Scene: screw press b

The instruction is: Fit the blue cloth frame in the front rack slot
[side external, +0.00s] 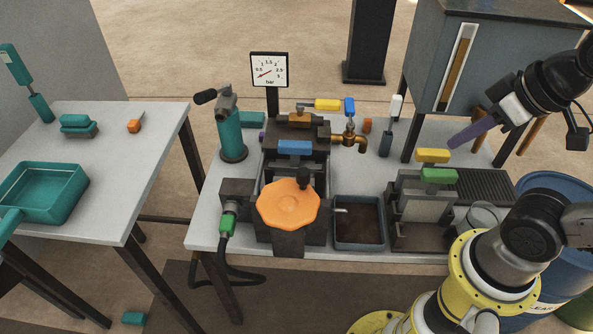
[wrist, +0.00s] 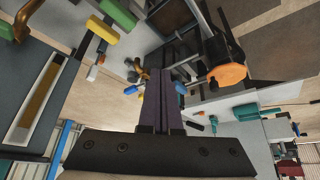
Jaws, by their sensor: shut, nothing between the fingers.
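A blue bar-shaped handle (side external: 295,147), probably the top of the blue cloth frame, sits in the screw press behind the orange handwheel (side external: 288,204); what hangs below it is hidden. The rack (side external: 424,210) stands at the right of the bench. In the wrist view the fingers (wrist: 162,112) are together, with the handwheel (wrist: 227,75) beyond.
A dark tray (side external: 359,222) stands between press and rack. Behind are a brass tap (side external: 347,141) with a blue lever, a pressure gauge (side external: 269,70) and a teal pump (side external: 231,132). A grey cabinet (side external: 480,65) rises behind the rack. A blue drum (side external: 560,210) stands at right.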

